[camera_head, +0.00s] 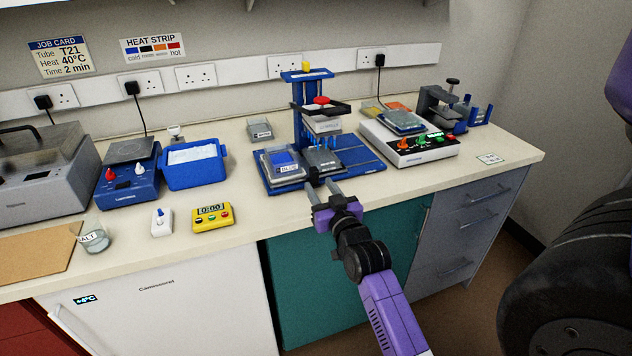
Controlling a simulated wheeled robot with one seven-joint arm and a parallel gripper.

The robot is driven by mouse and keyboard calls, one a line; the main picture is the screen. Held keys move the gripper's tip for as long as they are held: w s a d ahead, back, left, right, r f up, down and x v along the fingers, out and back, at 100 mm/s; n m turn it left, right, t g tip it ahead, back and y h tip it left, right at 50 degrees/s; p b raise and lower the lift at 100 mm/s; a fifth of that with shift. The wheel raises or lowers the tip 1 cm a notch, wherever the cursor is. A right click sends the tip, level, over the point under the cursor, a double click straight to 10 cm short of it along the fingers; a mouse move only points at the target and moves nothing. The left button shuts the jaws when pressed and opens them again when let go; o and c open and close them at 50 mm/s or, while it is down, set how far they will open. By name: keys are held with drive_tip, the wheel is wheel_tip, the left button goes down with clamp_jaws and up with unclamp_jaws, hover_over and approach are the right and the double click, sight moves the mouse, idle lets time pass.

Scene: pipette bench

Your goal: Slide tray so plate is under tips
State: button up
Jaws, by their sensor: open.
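A blue pipetting stand (303,112) stands on the bench with a red knob (321,100) and a pale head (323,125). Small blue tips (325,142) show below the head, above a dark grey plate (325,161). Left of that plate is a clear-walled container with blue contents and a label that seems to read BLUE (283,162). Both sit on a blue tray or base (287,187); I cannot tell where the sliding part ends. My gripper (321,184) is open at the tray's front edge, just before the dark plate, its fingers apart. Contact is unclear.
A white control box (409,153) with coloured knobs stands close on the right. A blue bin (194,176) is to the left. A yellow timer (213,217) and a white switch box (161,222) lie near the front edge. The bench right of the timer is clear.

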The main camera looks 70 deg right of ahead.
drive_tip(key=v, duration=0.3)
idle(0.6)
drive_tip(key=s+a+n+t+y, duration=0.3)
drive_tip(key=a+n+t+y, duration=0.25)
drive_tip(key=a, duration=1.95)
drive_tip(key=s+a+f+n+g+y, duration=0.2)
drive_tip(key=s+a+n+y, duration=0.2)
drive_tip(key=s+a+y, duration=0.4)
drive_tip(key=s+a, duration=0.4)
drive_tip(key=a, duration=0.4)
drive_tip(key=shift+s, duration=0.2)
